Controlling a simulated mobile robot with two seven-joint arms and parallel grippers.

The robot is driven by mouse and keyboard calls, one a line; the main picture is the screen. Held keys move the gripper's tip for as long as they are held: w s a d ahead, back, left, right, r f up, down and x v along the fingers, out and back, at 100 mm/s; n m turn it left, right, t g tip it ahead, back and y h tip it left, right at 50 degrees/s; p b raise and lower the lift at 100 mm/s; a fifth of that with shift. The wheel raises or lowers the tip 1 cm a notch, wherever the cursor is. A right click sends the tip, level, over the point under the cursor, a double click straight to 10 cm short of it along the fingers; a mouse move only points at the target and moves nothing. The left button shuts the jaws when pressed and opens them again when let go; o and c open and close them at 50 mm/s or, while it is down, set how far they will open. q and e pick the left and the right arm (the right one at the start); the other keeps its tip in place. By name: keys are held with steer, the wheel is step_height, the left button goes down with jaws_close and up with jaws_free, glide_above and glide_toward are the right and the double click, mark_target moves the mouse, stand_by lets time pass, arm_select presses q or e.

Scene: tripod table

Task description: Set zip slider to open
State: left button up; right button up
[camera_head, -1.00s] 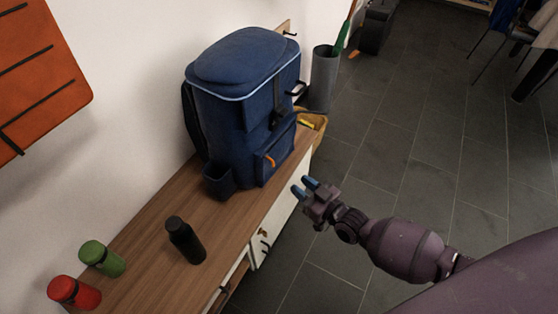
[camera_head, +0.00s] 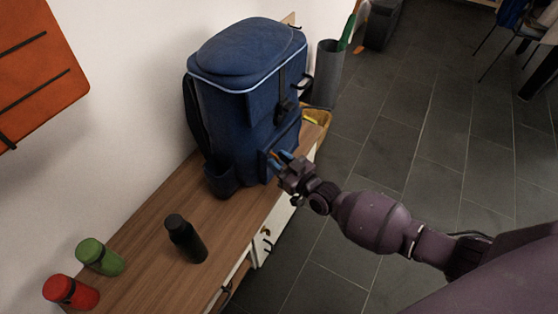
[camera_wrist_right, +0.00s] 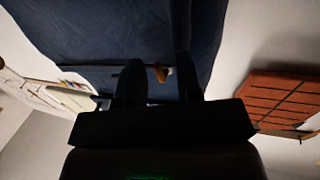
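The blue backpack (camera_head: 232,105) stands upright on the wooden bench top against the wall. The zip slider's orange pull (camera_wrist_right: 160,73) shows on its front pocket (camera_head: 285,135) in the right wrist view, between the two dark fingers. My right gripper (camera_head: 281,160) is at the front pocket in the head view, fingers pointing at it. The fingers (camera_wrist_right: 158,82) are apart, with the pull in the gap between them; I cannot tell whether either touches it. In the head view the gripper largely covers the pull. My left gripper is not in view.
A black bottle (camera_head: 186,239), a green jar (camera_head: 100,257) and a red jar (camera_head: 71,292) stand on the bench top (camera_head: 150,235). A grey bin (camera_head: 327,75) and a yellow container (camera_head: 317,125) are beyond the backpack.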

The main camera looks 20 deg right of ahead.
mark_target(300, 120)
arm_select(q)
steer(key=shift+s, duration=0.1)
arm_select(e)
jaws_close()
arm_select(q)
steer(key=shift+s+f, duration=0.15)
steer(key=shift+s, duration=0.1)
